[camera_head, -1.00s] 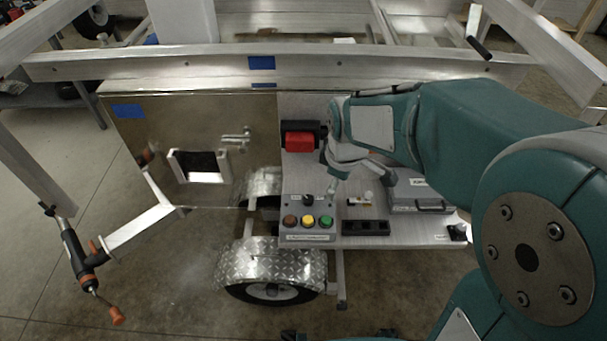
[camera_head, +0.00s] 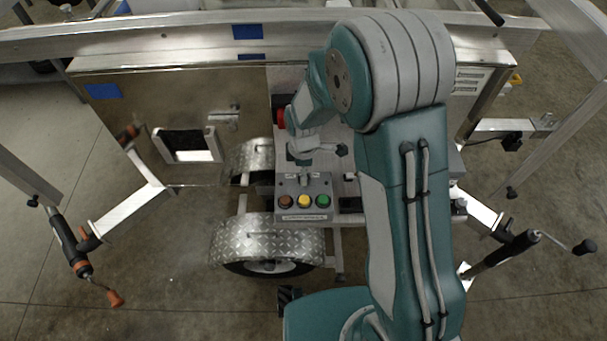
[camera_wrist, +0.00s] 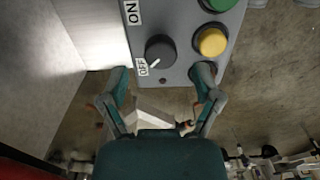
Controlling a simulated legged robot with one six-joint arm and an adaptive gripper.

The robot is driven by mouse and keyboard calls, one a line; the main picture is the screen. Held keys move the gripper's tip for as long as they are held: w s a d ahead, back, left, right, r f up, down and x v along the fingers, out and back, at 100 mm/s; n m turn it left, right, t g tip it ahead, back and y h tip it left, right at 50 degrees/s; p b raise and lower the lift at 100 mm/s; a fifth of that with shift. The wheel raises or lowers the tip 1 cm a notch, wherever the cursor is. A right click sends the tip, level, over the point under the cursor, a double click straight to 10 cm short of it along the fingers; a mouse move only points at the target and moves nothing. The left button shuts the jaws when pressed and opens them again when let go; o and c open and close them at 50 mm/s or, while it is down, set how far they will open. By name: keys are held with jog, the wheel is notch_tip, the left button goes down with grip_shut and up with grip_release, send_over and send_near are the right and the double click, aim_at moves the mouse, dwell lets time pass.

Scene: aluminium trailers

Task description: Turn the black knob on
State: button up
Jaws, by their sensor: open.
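The black knob (camera_wrist: 160,50) sits on a grey control box (camera_wrist: 183,70) in the wrist view. Its white mark points toward the OFF label (camera_wrist: 142,67); the ON label (camera_wrist: 132,12) is farther up the panel. My gripper (camera_wrist: 162,78) is open, its two fingers spread to either side just below the knob in the picture, with nothing between them. In the head view my gripper (camera_head: 303,160) is over the back edge of the control box (camera_head: 304,215), close to the knob (camera_head: 304,180). Whether a finger touches the box is unclear.
A red object (camera_head: 280,118) stands behind, partly hidden by my arm. A metal fender (camera_head: 265,240) lies in front.

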jog(key=shift+f, duration=1.4)
grip_shut()
